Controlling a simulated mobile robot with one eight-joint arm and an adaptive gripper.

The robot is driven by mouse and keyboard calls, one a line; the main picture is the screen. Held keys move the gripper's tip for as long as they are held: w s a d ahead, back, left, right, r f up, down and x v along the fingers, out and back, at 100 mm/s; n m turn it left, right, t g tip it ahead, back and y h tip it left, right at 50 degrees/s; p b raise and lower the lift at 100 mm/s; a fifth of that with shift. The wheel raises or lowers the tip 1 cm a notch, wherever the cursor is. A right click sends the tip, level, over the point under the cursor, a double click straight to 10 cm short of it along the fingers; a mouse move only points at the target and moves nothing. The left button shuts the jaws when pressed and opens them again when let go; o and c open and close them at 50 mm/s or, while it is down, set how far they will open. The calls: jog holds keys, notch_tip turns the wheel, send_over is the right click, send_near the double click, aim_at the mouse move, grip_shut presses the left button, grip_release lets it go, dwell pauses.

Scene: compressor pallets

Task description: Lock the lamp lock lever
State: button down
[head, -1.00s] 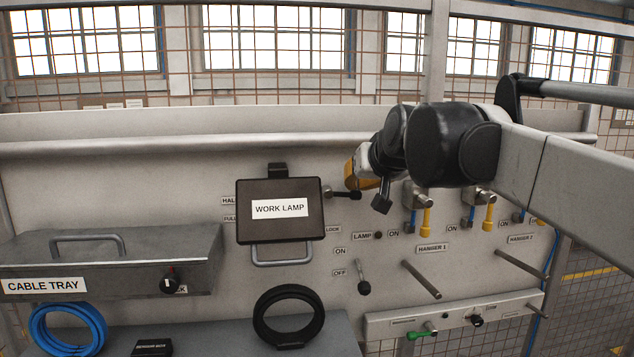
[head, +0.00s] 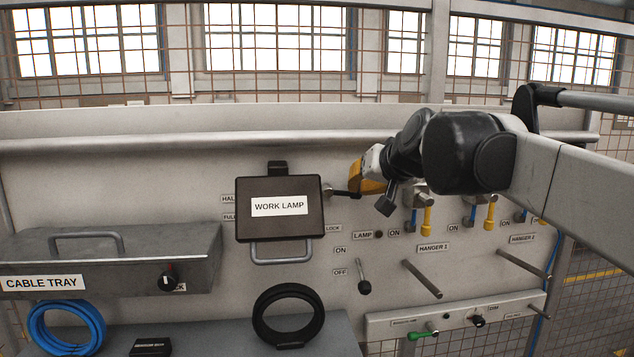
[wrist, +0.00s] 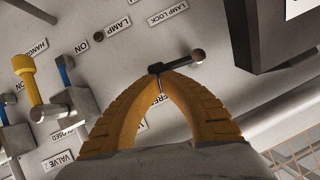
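The lamp lock lever (head: 343,194) is a short dark handle sticking out sideways from a round metal pivot, just right of the work lamp box (head: 306,226). In the wrist view the lever (wrist: 180,64) crosses just beyond my fingertips, with its dark free end at the tips. The LAMP LOCK label (wrist: 167,14) shows beyond it. My gripper (wrist: 160,77) has its yellow fingers drawn together at the tips. In the head view my gripper (head: 362,184) overlaps the lever's outer end. I cannot tell whether the lever is pinched or only touched.
Below are the LAMP toggle lever (head: 364,278) and hanger peg (head: 422,279). Yellow-handled valves (head: 427,220) stand close on the right. The cable tray (head: 110,262) is at left. Black hose (head: 288,314) and blue hose coils lie lower down.

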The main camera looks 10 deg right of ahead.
jog(key=shift+f, duration=0.15)
jog(key=shift+d+f+m+y+b, duration=0.2)
jog(key=shift+f+m+y+b, duration=0.7)
jog(key=shift+f+m+b, duration=0.1)
jog(key=shift+a+f+m+t+y+b, duration=0.25)
jog(key=shift+f+m+t+y+b, duration=0.35)
jog(key=shift+f+m+y+b, duration=0.5)
jog(key=shift+a+f+m+t+y+b, duration=0.25)
jog(key=shift+a+f+m+y+b, duration=0.15)
jog(key=shift+m+b, duration=0.35)
jog(key=shift+a+f+m+t+y+b, duration=0.25)
jog(key=shift+f+m+y+b, duration=0.25)
jog(key=shift+m+b, duration=0.25)
jog(key=shift+a+f+m+t+y+b, duration=0.4)
jog(key=shift+a+m+b, duration=0.25)
jog(key=shift+m, duration=0.35)
jog(key=shift+a+f+b, duration=0.2)
jog(key=shift+a+b, duration=0.1)
jog(key=shift+a, duration=0.05)
dwell(0.5)
